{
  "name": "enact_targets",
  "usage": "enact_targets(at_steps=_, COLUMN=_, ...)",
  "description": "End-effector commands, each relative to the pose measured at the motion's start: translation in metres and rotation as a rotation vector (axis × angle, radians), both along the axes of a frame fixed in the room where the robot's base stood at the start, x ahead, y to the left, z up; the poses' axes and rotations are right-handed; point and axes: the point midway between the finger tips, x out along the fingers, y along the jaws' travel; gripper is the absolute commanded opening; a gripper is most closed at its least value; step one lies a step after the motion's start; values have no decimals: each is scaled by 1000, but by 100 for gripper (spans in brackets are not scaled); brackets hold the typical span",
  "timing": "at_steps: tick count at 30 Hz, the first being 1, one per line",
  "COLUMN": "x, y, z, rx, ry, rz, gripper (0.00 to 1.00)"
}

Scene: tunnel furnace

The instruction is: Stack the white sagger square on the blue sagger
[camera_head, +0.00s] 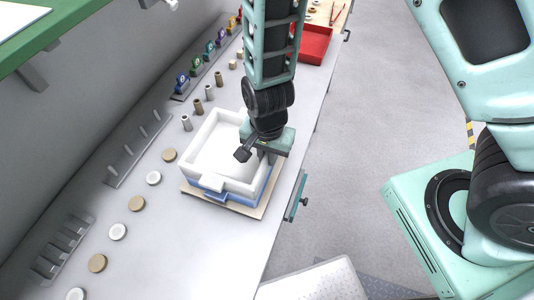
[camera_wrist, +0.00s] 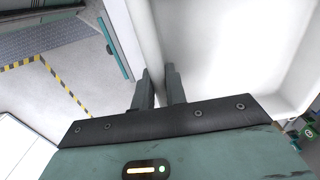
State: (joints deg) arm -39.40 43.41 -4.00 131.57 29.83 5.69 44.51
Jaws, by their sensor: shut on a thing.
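The white sagger (camera_head: 221,148), a square open tray, sits over the blue sagger (camera_head: 234,200) in the head view. The blue sagger shows only as a strip below it at the front and right, on a tan board (camera_head: 251,209). The white sagger looks roughly square over the blue one; whether it rests fully on it I cannot tell. My gripper (camera_head: 257,153) is at the white sagger's right wall. In the wrist view my gripper (camera_wrist: 160,88) has a finger on each side of the white wall (camera_wrist: 146,40), shut on it. The blue sagger is hidden in the wrist view.
Round discs (camera_head: 136,203) line the counter (camera_head: 190,250) to the left, with small cylinders (camera_head: 198,106) behind. Slotted racks (camera_head: 62,248) stand along the wall. A red tray (camera_head: 313,45) is at the back right. The counter's front part is clear.

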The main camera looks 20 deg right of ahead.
Motion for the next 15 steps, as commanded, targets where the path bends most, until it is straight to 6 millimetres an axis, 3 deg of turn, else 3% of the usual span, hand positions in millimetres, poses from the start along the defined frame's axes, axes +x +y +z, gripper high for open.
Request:
enact_targets(at_steps=11, x=1, y=1, z=-4, rx=2, ry=-3, rz=0, gripper=0)
enact_targets(at_steps=12, x=1, y=1, z=-4, rx=2, ry=-3, rz=0, gripper=16)
enact_targets(at_steps=15, x=1, y=0, z=-4, rx=1, ry=-2, rz=0, gripper=39)
